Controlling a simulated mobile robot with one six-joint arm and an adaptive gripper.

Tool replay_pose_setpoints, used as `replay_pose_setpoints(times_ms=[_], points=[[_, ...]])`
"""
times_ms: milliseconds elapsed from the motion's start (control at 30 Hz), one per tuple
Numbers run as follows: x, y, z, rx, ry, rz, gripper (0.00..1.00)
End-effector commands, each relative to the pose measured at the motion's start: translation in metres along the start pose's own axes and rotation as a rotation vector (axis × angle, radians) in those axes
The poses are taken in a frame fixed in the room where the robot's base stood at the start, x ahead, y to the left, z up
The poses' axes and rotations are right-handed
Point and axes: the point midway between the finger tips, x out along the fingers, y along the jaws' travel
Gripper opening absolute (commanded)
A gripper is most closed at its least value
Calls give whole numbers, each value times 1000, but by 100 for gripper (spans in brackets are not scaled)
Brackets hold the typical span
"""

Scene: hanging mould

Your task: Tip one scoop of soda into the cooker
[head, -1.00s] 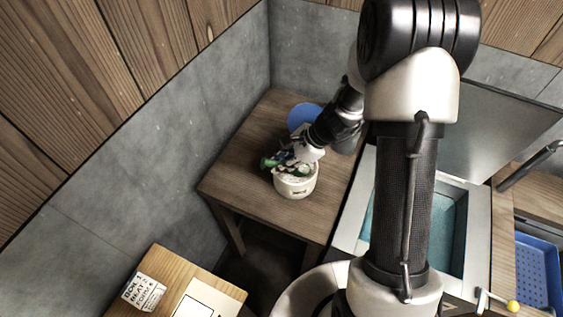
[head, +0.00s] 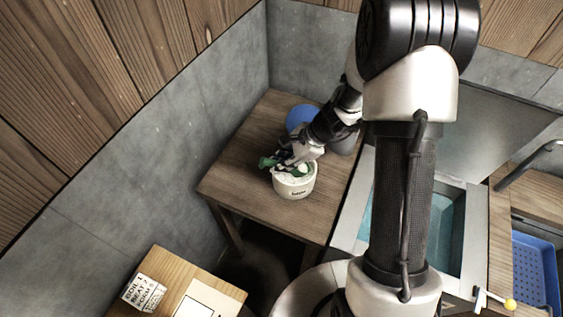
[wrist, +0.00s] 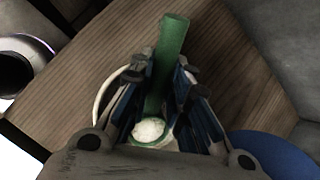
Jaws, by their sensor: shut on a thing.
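My gripper (head: 283,161) is shut on the green handle of a scoop (head: 267,163). The scoop also shows in the wrist view (wrist: 172,50), its bowl holding white powder (wrist: 149,130). The gripper and scoop are at the mouth of a white tub (head: 294,188) on the wooden side table; I cannot tell whether the bowl touches the powder in the tub. The tub's rim (wrist: 99,100) shows beside my fingers in the wrist view. The cooker, a light square-rimmed basin with blue-green liquid (head: 455,235), stands right of the table, partly hidden by my arm.
A blue round thing (head: 301,117) sits behind the tub on the table (head: 240,175). A raised grey panel (head: 490,130) stands behind the cooker. A blue perforated tray (head: 536,270) is at the right. A labelled block (head: 143,292) stands at the lower left. The table's left part is clear.

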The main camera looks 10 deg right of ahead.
Motion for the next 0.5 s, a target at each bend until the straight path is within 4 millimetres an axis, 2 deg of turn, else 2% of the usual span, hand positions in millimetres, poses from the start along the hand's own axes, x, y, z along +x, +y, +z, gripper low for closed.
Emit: replay_pose_setpoints(times_ms=[500], points=[[-38, -7, 24, 0, 0, -1, 0]])
